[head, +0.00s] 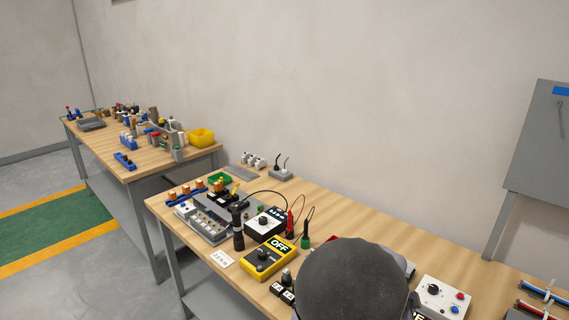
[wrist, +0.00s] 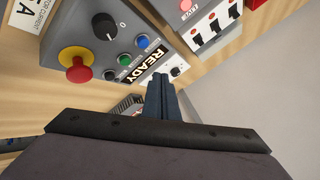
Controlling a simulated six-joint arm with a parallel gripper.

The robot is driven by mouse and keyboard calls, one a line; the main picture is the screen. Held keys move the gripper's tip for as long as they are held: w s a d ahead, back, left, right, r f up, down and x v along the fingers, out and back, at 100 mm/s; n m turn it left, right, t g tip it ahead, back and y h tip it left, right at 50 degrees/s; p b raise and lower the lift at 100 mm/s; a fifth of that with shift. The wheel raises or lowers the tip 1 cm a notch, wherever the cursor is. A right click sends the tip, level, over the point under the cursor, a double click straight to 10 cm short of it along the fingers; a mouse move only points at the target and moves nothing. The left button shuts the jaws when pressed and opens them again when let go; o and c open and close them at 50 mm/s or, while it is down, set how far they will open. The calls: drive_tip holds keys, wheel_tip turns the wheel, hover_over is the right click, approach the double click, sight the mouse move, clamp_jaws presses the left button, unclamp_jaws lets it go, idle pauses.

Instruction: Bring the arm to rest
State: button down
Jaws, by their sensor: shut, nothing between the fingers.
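My gripper (wrist: 162,82) shows in the wrist view. Its two dark fingers lie together, shut and empty. They point toward a grey control box (wrist: 105,45) with a red mushroom button on a yellow base, a black knob and small coloured buttons. A label reading READY (wrist: 138,64) is just beyond the fingertips. I cannot tell whether the fingers touch anything. In the head view, a dark rounded part of my arm fills the bottom middle and hides part of the bench; the gripper itself cannot be made out there.
A wooden bench (head: 345,218) carries a yellow OFF meter (head: 268,258), a black-and-white box (head: 267,224), probes and a white knob box (head: 441,298). A second bench (head: 105,142) with bins stands at the left. A grey panel (head: 538,140) is at the right. The wall side above the benches is clear.

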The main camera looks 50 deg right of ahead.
drive_tip(key=w+a+n+t, duration=0.3)
drive_tip(key=w+a+n, duration=0.1)
drive_tip(key=w, duration=0.8)
drive_tip(key=w+a+f+n+t+y, duration=0.25)
drive_tip(key=w+a+n+y, duration=0.35)
drive_tip(key=w+a+n, duration=0.7)
drive_tip(key=w+a+f+n+g+y, duration=0.1)
drive_tip(key=a+n+y, duration=0.1)
drive_tip(key=a, duration=0.8)
drive_tip(key=w+a+n+y, duration=0.1)
drive_tip(key=a+n, duration=0.1)
drive_tip(key=a, duration=0.8)
drive_tip(key=s+a+n+g, duration=0.4)
drive_tip(key=s+a+n, duration=0.3)
drive_tip(key=s+a, duration=0.1)
wheel_tip(320, 180, down, 38)
drive_tip(key=b, duration=3.7)
drive_tip(key=shift+b, duration=0.3)
drive_tip(key=shift+w+t, duration=0.1)
drive_tip(key=shift+t, duration=0.15)
